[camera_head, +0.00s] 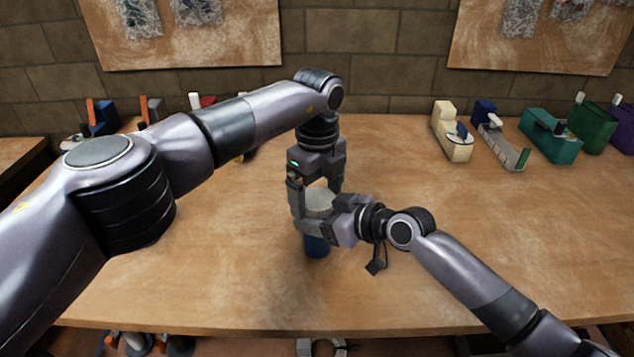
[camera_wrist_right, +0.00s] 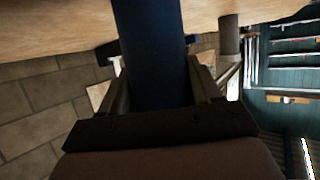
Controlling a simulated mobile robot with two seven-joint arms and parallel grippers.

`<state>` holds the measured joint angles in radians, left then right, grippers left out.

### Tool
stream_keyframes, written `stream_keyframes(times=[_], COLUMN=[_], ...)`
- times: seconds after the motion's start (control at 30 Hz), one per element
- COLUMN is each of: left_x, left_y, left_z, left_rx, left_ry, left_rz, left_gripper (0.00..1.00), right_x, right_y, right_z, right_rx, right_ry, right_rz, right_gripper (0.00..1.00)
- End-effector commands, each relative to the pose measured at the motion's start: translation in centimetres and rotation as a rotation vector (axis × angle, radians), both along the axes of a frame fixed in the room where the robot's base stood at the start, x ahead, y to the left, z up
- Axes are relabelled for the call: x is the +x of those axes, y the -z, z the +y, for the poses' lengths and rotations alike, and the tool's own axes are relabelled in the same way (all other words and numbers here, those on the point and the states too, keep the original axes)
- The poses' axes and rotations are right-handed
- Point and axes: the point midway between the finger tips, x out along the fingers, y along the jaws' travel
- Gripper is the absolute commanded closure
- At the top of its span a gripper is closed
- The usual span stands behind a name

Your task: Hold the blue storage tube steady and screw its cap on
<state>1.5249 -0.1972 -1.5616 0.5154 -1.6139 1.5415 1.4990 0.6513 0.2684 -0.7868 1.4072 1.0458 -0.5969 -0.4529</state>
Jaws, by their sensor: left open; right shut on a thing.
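The blue storage tube (camera_head: 316,246) stands upright on the workbench (camera_head: 430,290) near the middle in the head view. A pale grey cap (camera_head: 319,200) sits at its top; whether it is threaded on cannot be told. My right gripper (camera_head: 318,226) comes from the right and is shut around the tube just below the cap. The right wrist view shows the tube (camera_wrist_right: 152,55) between its two fingers. My left gripper (camera_head: 316,194) points down from above, open, with its fingers on either side of the cap. The fingers partly hide the cap.
Cream (camera_head: 451,130), teal (camera_head: 548,135) and green (camera_head: 591,127) machines or holders line the back right of the bench. Several tools stand at the back left, partly behind my left arm.

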Motion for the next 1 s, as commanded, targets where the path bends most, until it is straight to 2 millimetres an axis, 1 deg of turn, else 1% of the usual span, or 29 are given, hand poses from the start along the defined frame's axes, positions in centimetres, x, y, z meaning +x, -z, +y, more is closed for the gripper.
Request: stream_keyframes(times=[0.17, 0.2, 0.27, 0.3, 0.37, 0.4, 0.47, 0.5, 0.53, 0.57, 0.87, 1.0], left_x=[0.0, 0.0, 0.0, 0.0, 0.0, 0.0, 0.0, 0.0, 0.0, 0.0, 0.0, 0.0], left_y=[0.0, 0.0, 0.0, 0.0, 0.0, 0.0, 0.0, 0.0, 0.0, 0.0, -0.2, -1.3], left_z=[0.0, 0.0, 0.0, 0.0, 0.0, 0.0, 0.0, 0.0, 0.0, 0.0, 0.0, 0.0], left_rx=[0.0, 0.0, 0.0, 0.0, 0.001, 0.001, 0.001, 0.001, 0.001, 0.001, 0.0, 0.001], left_ry=[0.0, 0.0, 0.0, 0.0, 0.0, 0.0, 0.0, 0.001, 0.001, 0.001, 0.0, 0.0], left_rz=[0.0, 0.0, 0.0, 0.0, 0.001, 0.001, 0.001, 0.001, 0.001, 0.001, 0.0, -0.002], left_gripper=[0.11, 0.14, 0.33, 0.46, 0.66, 0.68, 0.68, 0.19, 0.09, 0.06, 0.06, 0.06], right_x=[0.0, 0.0, 0.0, 0.0, 0.1, 0.1, 0.1, 0.1, 0.1, 0.1, 0.0, 0.0], right_y=[-0.2, -0.2, -0.2, -0.2, -0.2, -0.2, -0.2, -0.2, -0.2, -0.2, -0.2, -0.2], right_z=[0.0, 0.0, 0.0, 0.0, 0.0, 0.0, 0.0, 0.0, 0.0, 0.0, 0.0, 0.0], right_rx=[0.003, 0.003, 0.003, 0.003, 0.003, 0.003, 0.003, 0.003, 0.003, 0.003, 0.002, 0.002], right_ry=[0.0, 0.0, 0.0, 0.0, 0.001, 0.001, 0.001, 0.001, 0.002, 0.002, 0.001, 0.001], right_rz=[-0.003, -0.003, -0.003, -0.003, -0.003, -0.003, -0.003, -0.003, -0.003, -0.003, -0.003, -0.003], right_gripper=[1.0, 1.0, 1.0, 1.0, 1.0, 1.0, 1.0, 1.0, 1.0, 1.0, 1.0, 1.0])
